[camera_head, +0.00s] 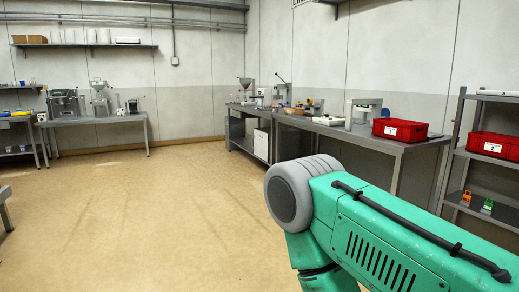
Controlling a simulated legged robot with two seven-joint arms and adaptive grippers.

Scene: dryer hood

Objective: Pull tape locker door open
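I cannot make out a tape locker or its door anywhere in the head view. Neither of my grippers shows. A green and grey arm link of mine comes in from the right and fills the lower right. It hides part of the floor and the lower part of the right-hand shelving.
A grey workbench (408,147) along the right wall bears a red crate (400,130). Grey shelving (457,119) at right holds another red crate (494,146) and small orange (466,198) and green (487,206) items. A table (97,121) stands far left. The middle floor (150,215) is clear.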

